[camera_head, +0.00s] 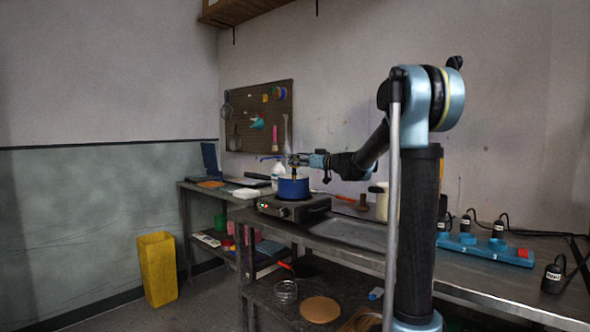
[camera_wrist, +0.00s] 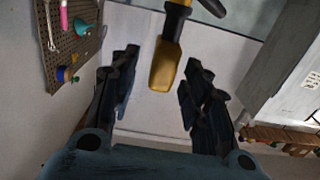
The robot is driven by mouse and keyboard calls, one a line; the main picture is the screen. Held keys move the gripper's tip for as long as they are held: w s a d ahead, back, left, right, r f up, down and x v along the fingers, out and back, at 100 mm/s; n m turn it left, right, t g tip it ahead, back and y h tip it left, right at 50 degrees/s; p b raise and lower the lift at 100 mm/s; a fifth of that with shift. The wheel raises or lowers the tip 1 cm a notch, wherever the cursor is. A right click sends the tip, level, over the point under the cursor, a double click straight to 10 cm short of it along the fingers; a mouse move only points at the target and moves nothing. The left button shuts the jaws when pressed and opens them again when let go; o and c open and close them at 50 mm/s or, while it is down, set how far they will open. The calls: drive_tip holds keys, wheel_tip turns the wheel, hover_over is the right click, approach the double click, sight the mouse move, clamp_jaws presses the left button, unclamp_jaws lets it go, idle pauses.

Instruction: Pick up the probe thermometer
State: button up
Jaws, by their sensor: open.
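A yellow and black handle, which looks like the probe thermometer (camera_wrist: 165,65), shows in the wrist view. It lies between the fingertips of my open gripper (camera_wrist: 160,60), with a visible gap on both sides. In the head view my gripper (camera_head: 297,160) is just above a blue pot (camera_head: 293,188). A small yellowish piece, likely the same thermometer (camera_head: 294,173), stands between the gripper and the pot. Its lower part is hidden, and contact with the fingers cannot be made out.
The pot stands on a dark hot plate (camera_head: 292,207) on a metal bench. A white bottle (camera_head: 278,172) is behind it, and a cream container (camera_head: 382,203) stands to the right. A pegboard (camera_head: 258,115) hangs on the wall. A blue power strip (camera_head: 485,248) lies farther right.

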drive_tip(key=shift+x, duration=1.25)
clamp_jaws()
drive_tip(key=shift+r, duration=0.1)
